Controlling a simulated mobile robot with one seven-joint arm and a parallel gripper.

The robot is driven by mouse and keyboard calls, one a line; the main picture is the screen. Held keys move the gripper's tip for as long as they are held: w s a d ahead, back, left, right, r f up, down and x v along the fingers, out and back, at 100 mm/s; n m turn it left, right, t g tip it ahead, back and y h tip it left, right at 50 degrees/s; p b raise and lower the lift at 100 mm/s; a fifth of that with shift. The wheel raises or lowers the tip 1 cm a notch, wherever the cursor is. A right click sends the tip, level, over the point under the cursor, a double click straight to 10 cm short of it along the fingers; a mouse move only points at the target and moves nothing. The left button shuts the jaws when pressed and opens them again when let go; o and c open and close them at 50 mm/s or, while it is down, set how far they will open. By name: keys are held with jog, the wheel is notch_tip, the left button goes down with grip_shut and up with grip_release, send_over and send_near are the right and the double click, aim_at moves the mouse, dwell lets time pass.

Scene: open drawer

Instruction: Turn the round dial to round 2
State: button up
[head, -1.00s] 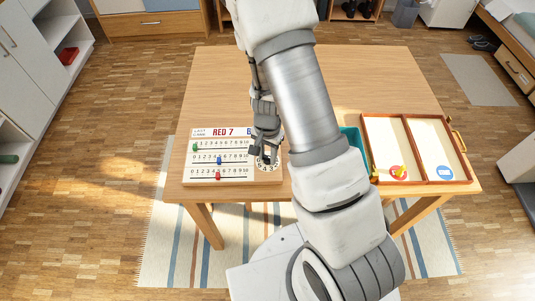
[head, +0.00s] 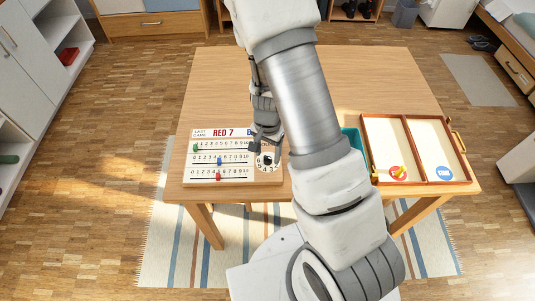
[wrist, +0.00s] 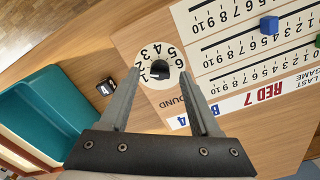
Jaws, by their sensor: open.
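The round dial (head: 268,165) is a white disc with black numbers and a dark knob (wrist: 158,70) at its centre. It sits at the right end of the scoreboard (head: 236,181). In the wrist view, the dial (wrist: 149,47) shows the numbers 1 to 6 around its rim. I cannot tell which number is set. My gripper (head: 266,147) is open over the dial. In the wrist view, my gripper (wrist: 160,73) has one finger on each side of the knob, and its jaws hold nothing. I cannot tell how high the fingertips are above the dial.
Green, blue and red pegs stand on the scoreboard's number rows. A small dark cube marked 4 (wrist: 106,87) lies on the table near the dial. A teal tray (wrist: 40,110) and a hinged wooden case (head: 417,184) stand to the right. The table's back is clear.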

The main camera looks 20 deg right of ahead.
notch_tip(320, 180, up, 16)
jog(key=p, duration=0.3)
dwell(0.4)
notch_tip(320, 180, up, 13)
jog(key=n+t+y, duration=0.2)
jog(key=n, duration=0.2)
send_over(267, 158)
jog(key=s+a, duration=0.1)
jog(key=s, duration=0.4)
jog(key=s+d+r+n+t+h, duration=0.1)
jog(key=s+r+n+t+h, duration=0.1)
jog(key=s+r+n, duration=0.3)
jog(key=shift+s+d+r+t, duration=0.15)
jog(key=shift+s+r+t, duration=0.65)
jog(key=shift+s+r, duration=1.6)
jog(key=shift+s+f, duration=0.15)
jog(key=shift+f, duration=0.05)
